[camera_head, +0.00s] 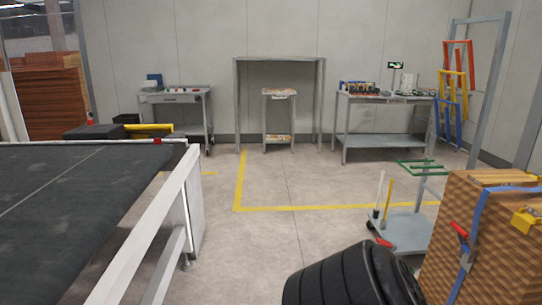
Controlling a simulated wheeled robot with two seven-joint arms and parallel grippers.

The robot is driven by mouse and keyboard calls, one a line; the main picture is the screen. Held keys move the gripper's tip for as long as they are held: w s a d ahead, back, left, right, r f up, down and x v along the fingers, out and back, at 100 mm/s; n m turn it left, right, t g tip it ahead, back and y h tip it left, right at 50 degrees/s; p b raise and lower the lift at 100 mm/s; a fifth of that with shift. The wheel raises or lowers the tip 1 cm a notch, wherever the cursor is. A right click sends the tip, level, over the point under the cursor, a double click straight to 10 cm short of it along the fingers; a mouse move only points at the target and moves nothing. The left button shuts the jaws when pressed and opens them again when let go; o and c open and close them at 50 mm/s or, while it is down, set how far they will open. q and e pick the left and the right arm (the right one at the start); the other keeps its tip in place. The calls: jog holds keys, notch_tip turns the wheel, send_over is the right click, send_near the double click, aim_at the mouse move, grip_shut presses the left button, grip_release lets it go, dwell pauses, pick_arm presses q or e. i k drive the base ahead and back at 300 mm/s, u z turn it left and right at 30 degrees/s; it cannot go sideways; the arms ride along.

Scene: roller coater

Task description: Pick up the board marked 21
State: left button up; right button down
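No board with a readable 21 shows in the head view. A strapped stack of wooden boards (476,232) stands at the right edge, close to me. Its brown layered sides show, and a blue strap (470,245) runs over it, with a red piece (459,230) and a yellow piece (526,221) on it. Another stack of orange-brown boards (50,108) stands at the far left back. I cannot read any marking on either stack. Neither of my grippers is in view.
A dark conveyor (60,190) with a white frame fills the left. A wheeled cart (408,232) stands beside the strapped stack. Two tables (172,95) (385,98) stand at the back wall. A black ribbed form is at bottom centre, possibly mine. Yellow-lined floor (310,175) is clear mid-view.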

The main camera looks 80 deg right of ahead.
aim_at(513, 178)
jog(key=k, duration=0.2)
jog(key=z, duration=4.05)
